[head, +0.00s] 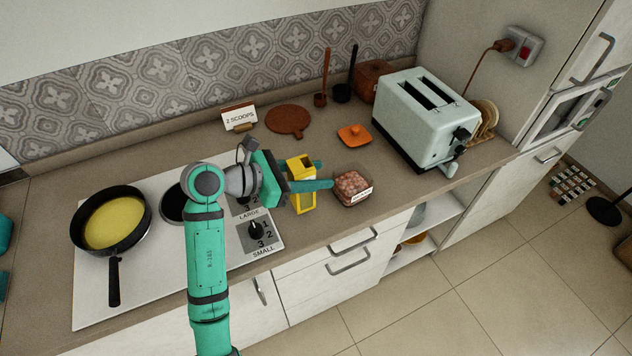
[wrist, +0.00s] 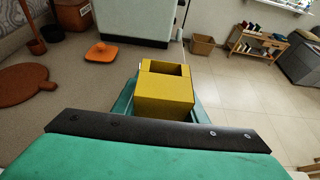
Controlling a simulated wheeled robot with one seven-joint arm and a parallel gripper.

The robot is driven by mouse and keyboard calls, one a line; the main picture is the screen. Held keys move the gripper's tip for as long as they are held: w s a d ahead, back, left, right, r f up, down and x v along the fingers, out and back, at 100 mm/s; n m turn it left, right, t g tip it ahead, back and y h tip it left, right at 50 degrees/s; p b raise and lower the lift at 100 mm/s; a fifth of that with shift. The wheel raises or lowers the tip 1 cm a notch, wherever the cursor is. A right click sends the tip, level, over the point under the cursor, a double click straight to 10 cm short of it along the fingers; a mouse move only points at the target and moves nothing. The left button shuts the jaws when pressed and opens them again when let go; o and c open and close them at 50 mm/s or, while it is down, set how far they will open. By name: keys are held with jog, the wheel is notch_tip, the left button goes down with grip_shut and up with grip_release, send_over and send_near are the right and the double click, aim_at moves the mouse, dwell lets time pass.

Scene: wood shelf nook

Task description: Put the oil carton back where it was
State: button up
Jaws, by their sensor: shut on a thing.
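The yellow oil carton (head: 301,196) is in my gripper (head: 312,178), above or at the counter between the stove knobs and a small tray of meat. In the head view it looks upright; I cannot tell whether its base touches the counter. In the wrist view the carton (wrist: 166,92) fills the space between the teal fingers, with a dark recess in its top. My gripper is shut on it, reaching from the left with the fingers pointing right. The fingers hide part of the carton's side.
A labelled meat tray (head: 352,187) sits right of the carton, near the front edge. An orange lid (head: 354,135), a round brown board (head: 288,121) and a toaster (head: 425,115) stand behind. A pan (head: 110,222) with yellow contents is on the stove. Counter between board and lid is clear.

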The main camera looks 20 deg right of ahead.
jog(key=shift+w+d+f, duration=0.1)
jog(key=shift+d+f, duration=0.05)
jog(key=shift+f, duration=0.8)
jog(key=shift+d+f, duration=0.1)
jog(key=shift+f, duration=0.8)
jog(key=shift+f, duration=0.1)
jog(key=o, duration=1.3)
jog(key=shift+c, duration=0.2)
jog(key=v, duration=1.2)
